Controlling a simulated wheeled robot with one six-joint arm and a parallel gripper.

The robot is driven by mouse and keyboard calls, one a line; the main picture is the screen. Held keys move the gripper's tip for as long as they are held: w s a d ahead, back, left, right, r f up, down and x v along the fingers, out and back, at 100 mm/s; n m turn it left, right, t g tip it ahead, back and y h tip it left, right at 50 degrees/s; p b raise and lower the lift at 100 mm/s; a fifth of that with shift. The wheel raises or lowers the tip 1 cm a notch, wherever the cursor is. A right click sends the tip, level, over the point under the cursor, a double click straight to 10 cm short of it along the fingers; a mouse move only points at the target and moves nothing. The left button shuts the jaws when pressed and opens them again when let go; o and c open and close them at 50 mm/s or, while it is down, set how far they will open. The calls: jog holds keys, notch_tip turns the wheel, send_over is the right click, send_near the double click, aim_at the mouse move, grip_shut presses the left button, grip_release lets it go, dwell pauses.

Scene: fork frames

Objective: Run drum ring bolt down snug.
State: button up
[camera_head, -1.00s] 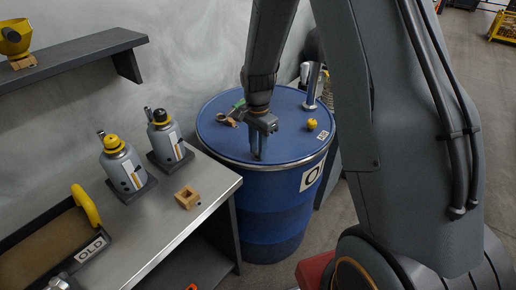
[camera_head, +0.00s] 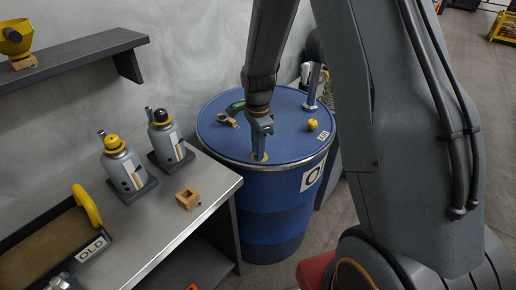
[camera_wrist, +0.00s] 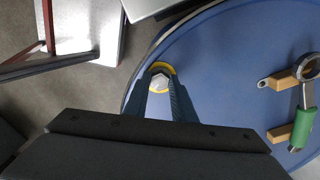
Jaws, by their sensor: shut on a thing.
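The blue drum (camera_head: 272,235) stands upright with a round blue lid (camera_head: 290,112) and a metal rim ring (camera_head: 322,155). My gripper (camera_head: 259,157) points down at the near edge of the lid. In the wrist view its two fingers (camera_wrist: 161,98) are shut on a grey hex bolt head (camera_wrist: 160,82). A yellow collar (camera_wrist: 161,67) surrounds the bolt beside the rim and shows as a yellow edge in the head view (camera_head: 264,157). The fingers hide the bolt's shank, so I cannot tell how deep it sits.
A green-handled ring tool (camera_wrist: 303,122) lies on the lid with wooden blocks (camera_wrist: 284,80). A yellow knob (camera_head: 312,124) and metal post (camera_head: 311,92) also stand there. The workbench (camera_head: 150,217) at left holds two bottles (camera_head: 122,163) (camera_head: 166,138) and a small wooden block (camera_head: 187,198).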

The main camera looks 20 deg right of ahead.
jog(key=shift+w+r, duration=0.15)
jog(key=o, duration=1.1)
jog(key=shift+c, duration=0.2)
notch_tip(320, 180, up, 8)
jog(key=b, duration=0.2)
